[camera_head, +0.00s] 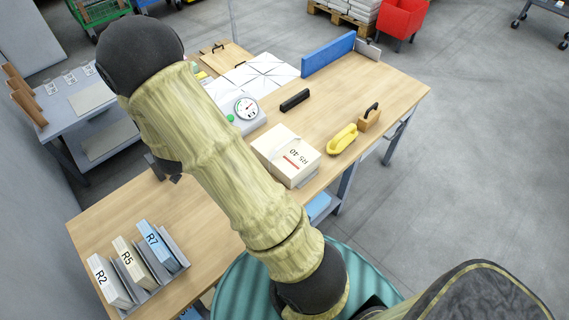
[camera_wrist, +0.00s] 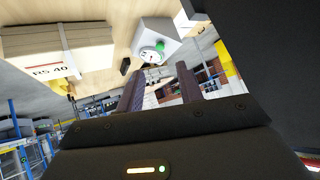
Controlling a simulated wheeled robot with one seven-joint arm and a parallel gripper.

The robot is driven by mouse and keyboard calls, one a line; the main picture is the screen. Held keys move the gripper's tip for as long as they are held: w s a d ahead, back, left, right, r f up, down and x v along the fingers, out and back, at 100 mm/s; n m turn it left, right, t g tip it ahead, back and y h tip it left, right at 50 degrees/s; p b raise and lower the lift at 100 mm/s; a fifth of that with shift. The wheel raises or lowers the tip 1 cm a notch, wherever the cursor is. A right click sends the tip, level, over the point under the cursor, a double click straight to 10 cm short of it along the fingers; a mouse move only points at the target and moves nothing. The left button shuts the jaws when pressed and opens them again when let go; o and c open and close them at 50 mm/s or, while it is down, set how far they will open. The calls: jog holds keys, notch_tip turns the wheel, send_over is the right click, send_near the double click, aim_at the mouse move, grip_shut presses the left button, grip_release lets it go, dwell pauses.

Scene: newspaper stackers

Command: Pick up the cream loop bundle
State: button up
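A cream-sided bundle (camera_head: 287,157) marked "05-40" or similar, with a red stripe, sits on the wooden table right of my arm. It shows large at the upper left of the wrist view (camera_wrist: 85,45), label and pale strap visible. I cannot make out a loop on it. A separate cream block marked R5 (camera_head: 128,262) stands in the rack at front left. My gripper (camera_wrist: 161,75) has its two dark fingers apart with nothing between them. It is apart from the bundle, and my arm largely hides it in the head view.
A dial scale (camera_head: 247,108), black bar (camera_head: 294,100), yellow-handled tool (camera_head: 342,139) and wooden block with black handle (camera_head: 369,117) share the table (camera_head: 385,95). A blue upright board (camera_head: 328,53) stands at the back. Blocks R2 (camera_head: 108,280) and R7 (camera_head: 157,246) flank R5.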

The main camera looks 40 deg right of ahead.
jog(key=s+d+f+m+g+h+b, duration=0.1)
jog(key=s+f+m+g+h+b, duration=0.1)
jog(key=f+h, duration=0.1)
jog(key=s+d+f+m+g+h+b, duration=0.1)
jog(key=s+d+f+m+h+b, duration=0.1)
jog(key=s+f+h, duration=0.1)
jog(key=s+d+f+m+g+h+b, duration=0.1)
jog(key=s+d+f+g+h+b, duration=0.1)
jog(key=f+h, duration=0.3)
jog(key=shift+s+f+m+g+b, duration=0.3)
jog(key=shift+s+f+m+b, duration=0.15)
jog(key=shift+s+f, duration=0.3)
jog(key=shift+s+r+g, duration=0.1)
jog(key=shift+s+g, duration=0.2)
jog(key=shift+s, duration=0.05)
send_near(280, 147)
jog(key=d, duration=0.4)
jog(key=shift+w+d+f, duration=0.15)
jog(key=shift+w+f, duration=0.05)
jog(key=shift+f, duration=0.05)
jog(key=shift+d, duration=0.1)
jog(key=d, duration=0.5)
jog(key=shift+w+d, duration=0.15)
jog(key=shift+w, duration=0.05)
jog(key=shift+d, duration=0.15)
